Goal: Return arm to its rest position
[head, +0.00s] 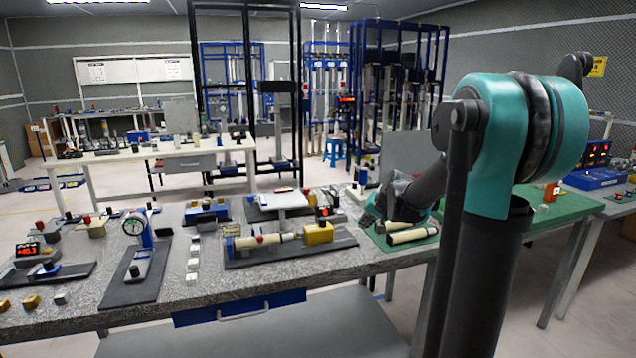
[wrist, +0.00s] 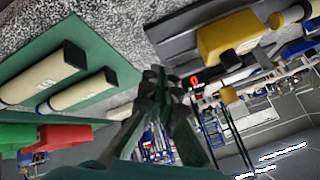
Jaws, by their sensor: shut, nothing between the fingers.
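My gripper (head: 372,212) is at the end of my teal and black arm, over the right part of the grey speckled bench (head: 215,246) in the head view. Its fingers are together and hold nothing. In the wrist view my gripper (wrist: 158,78) shows at the middle, its dark fingertips close to each other. Cream cylinders with dark ends (wrist: 75,92) lie on a green mat (wrist: 104,38) to the left of it there. In the head view a cream cylinder (head: 408,236) lies just below my gripper. My upper arm hides part of the bench behind it.
A yellow block (head: 318,233) and a cream tube stand on a dark board left of my gripper. A dial gauge (head: 134,225) stands farther left. A blue electronic box (head: 596,178) is at the right. A white table (head: 170,152) and blue racks stand behind.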

